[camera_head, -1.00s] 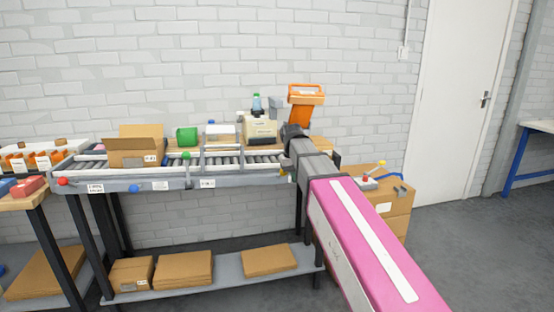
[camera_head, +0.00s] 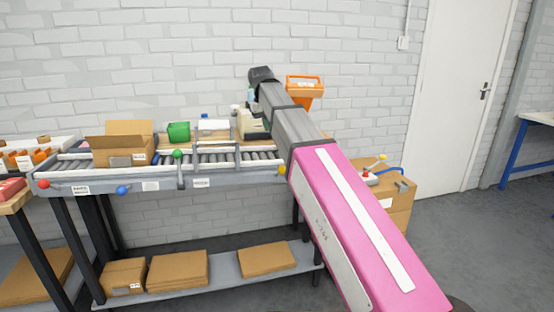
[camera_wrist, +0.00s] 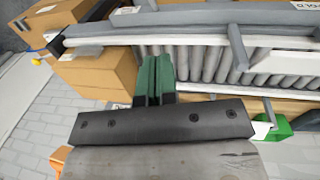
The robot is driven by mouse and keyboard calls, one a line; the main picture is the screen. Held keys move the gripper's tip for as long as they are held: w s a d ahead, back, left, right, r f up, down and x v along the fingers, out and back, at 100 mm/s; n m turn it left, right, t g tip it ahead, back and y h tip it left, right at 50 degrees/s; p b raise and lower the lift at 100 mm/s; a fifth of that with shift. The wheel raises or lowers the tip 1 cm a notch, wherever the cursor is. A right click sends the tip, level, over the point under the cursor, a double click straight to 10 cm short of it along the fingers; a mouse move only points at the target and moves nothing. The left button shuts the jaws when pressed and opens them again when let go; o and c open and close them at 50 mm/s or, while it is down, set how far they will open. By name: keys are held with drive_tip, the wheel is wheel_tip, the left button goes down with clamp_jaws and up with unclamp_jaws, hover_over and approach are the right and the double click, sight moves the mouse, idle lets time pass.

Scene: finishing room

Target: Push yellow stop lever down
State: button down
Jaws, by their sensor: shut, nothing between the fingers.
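A yellow knob (camera_head: 281,170), which I take to be the stop lever's, shows at the right end of the conveyor's front rail (camera_head: 225,180), beside my arm. A second yellow knob (camera_head: 382,157) tops a small device on a cardboard box to the right. In the wrist view, a yellow knob (camera_wrist: 36,62) shows at the far left edge; I cannot tell which of the two it is. My gripper (camera_wrist: 153,62) shows its green fingers together, with nothing held, above the conveyor end. The fingers are not clear in the head view, where my wrist is raised near the wall.
Red (camera_head: 43,184), blue (camera_head: 122,190) and green (camera_head: 177,154) knobs line the conveyor front; the green one stands up. An open carton (camera_head: 122,158) and a green bin (camera_head: 179,132) are at the left. An orange-topped stand (camera_head: 304,83) is close to my arm.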

drive_tip(key=s+d+f, duration=0.1)
drive_tip(key=d+f, duration=0.2)
drive_tip(key=f, duration=0.9)
drive_tip(key=shift+s+d+f, duration=0.15)
drive_tip(key=shift+d+f, duration=0.15)
drive_tip(key=shift+f, duration=0.1)
